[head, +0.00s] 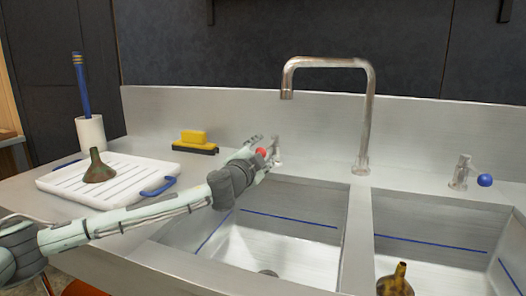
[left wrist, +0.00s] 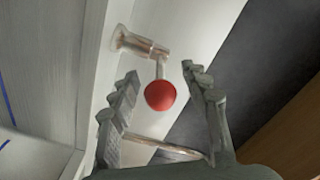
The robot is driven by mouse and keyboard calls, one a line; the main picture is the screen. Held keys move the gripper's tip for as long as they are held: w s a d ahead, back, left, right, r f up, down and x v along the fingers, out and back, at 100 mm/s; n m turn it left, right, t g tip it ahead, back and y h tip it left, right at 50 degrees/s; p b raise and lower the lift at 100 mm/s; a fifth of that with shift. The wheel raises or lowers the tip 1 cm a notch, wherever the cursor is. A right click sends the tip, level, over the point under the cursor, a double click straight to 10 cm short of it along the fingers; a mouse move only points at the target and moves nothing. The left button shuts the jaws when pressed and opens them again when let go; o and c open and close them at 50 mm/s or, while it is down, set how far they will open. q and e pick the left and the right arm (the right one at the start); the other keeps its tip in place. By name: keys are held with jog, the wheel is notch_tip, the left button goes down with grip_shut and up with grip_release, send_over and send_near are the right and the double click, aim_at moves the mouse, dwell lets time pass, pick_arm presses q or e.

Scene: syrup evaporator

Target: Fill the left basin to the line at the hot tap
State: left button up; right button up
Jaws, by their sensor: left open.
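The hot tap has a red ball knob (head: 261,152) on a metal valve (head: 276,150) behind the left basin. My left gripper (head: 262,146) is open around this knob. In the left wrist view the red knob (left wrist: 160,95) sits between the two spread fingers (left wrist: 158,80), with a gap visible on each side. The left basin (head: 290,251) has a blue line (head: 292,219) on its walls, and no water shows in it. The tall spout (head: 330,63) points left, its outlet toward the left basin, with no stream visible. My right gripper is out of view.
A blue-knobbed tap (head: 485,180) stands behind the right basin (head: 425,265). A brown funnel-like vessel (head: 394,284) is at the front. A white drainboard (head: 140,172) holds another funnel (head: 98,170).

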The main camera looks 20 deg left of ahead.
pick_arm(q)
jog(key=shift+c, duration=0.3)
grip_shut()
